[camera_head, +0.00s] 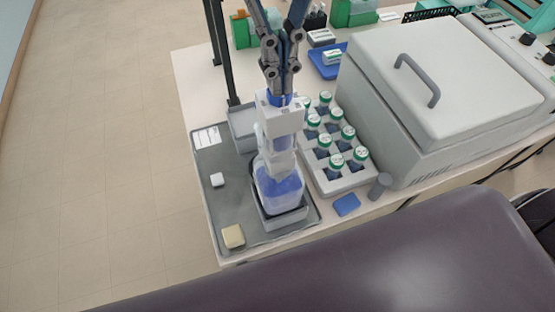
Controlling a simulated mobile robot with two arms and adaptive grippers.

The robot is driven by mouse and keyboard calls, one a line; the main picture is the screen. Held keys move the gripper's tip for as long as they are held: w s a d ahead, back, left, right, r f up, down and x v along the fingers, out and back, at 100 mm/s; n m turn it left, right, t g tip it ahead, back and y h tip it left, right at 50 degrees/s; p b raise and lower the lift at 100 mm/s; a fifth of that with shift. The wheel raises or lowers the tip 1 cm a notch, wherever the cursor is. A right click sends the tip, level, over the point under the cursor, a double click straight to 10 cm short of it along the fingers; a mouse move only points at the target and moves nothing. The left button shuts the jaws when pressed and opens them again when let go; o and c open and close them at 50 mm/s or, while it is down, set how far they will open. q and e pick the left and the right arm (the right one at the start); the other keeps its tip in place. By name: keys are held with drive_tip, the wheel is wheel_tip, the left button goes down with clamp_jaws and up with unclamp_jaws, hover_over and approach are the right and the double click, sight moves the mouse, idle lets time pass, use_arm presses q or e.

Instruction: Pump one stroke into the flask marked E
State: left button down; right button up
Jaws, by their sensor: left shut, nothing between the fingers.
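A white pump dispenser (281,118) stands upright on a clear bottle of blue liquid (279,191), near the front of the grey tray. My left gripper (281,91) is shut and empty, directly at the top of the dispenser. I cannot tell whether its fingertips touch the blue top part. Several containers with green and white caps stand in a pale rack (357,180) right of the bottle. Their marks are too small to read, so I cannot tell which thing is marked E. My right gripper is not in view.
The grey tray (225,205) also holds a yellow block (233,236), a small white block (217,180) and a grey bin (242,128). A large lidded machine (440,85) stands at right. A grey cylinder (380,186) and blue pad (347,205) lie near the front edge.

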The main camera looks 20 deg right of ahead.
sight(279, 99)
use_arm(q)
drive_tip(key=shift+f+b, duration=1.75)
drive_tip(key=shift+f, duration=0.5)
drive_tip(key=shift+r+p, duration=1.8)
drive_tip(key=shift+r, duration=1.4)
drive_tip(key=shift+r+p, duration=1.9)
drive_tip(key=shift+r, duration=0.65)
